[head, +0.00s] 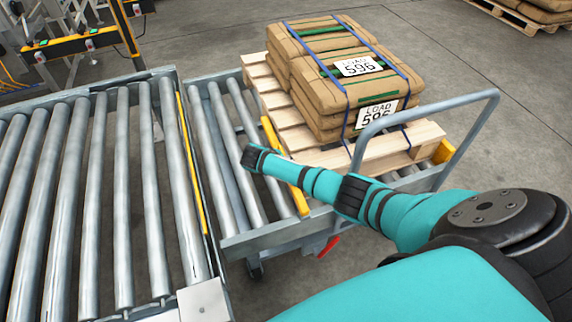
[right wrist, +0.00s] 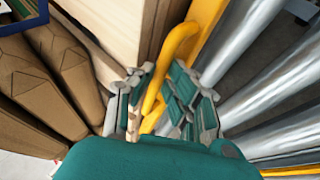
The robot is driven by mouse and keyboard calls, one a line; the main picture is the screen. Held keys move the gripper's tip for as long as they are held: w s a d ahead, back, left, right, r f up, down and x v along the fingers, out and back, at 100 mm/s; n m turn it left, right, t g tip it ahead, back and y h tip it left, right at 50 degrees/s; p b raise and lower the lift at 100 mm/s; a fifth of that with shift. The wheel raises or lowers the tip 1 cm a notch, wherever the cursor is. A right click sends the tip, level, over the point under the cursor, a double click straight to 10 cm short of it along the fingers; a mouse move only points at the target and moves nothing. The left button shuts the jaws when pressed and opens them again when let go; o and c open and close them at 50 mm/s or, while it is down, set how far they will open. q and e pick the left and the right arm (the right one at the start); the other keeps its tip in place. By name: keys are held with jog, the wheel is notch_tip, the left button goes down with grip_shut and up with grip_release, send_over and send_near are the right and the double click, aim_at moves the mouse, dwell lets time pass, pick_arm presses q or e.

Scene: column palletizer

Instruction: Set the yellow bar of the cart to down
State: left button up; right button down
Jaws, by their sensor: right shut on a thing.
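The cart (head: 265,242) has rollers and a grey push handle (head: 430,112). Its yellow bar (head: 271,137) lies across the rollers along the near edge of the pallet, partly hidden by my right arm. In the right wrist view the bar (right wrist: 206,22) runs beside the pale wood, with a curved yellow handle (right wrist: 178,42) on it. My right gripper (right wrist: 158,105) is shut on that handle, with fingers on both sides of it. In the head view the arm hides most of the grip. The bar's exact tilt is hard to tell. My left gripper is not in view.
A wooden pallet (head: 408,150) on the cart carries strapped brown sacks (head: 312,75) with load labels. A roller conveyor (head: 105,180) stands close at the cart's left. A red lever (head: 328,247) hangs below the cart.

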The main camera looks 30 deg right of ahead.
jog(key=shift+w+d+f+g+b, duration=0.1)
jog(key=shift+w+f+g+b, duration=0.1)
jog(key=shift+f+b, duration=0.3)
jog(key=shift+w+f+g+b, duration=0.15)
jog(key=shift+f+g+b, duration=0.1)
jog(key=shift+b, duration=0.3)
jog(key=shift+w+f+g+y+b, duration=0.1)
jog(key=shift+f+g+y+b, duration=0.05)
jog(key=shift+g+y+b, duration=0.15)
jog(key=c, duration=1.6)
grip_release()
jog(key=v, duration=1.2)
jog(key=shift+f, duration=0.1)
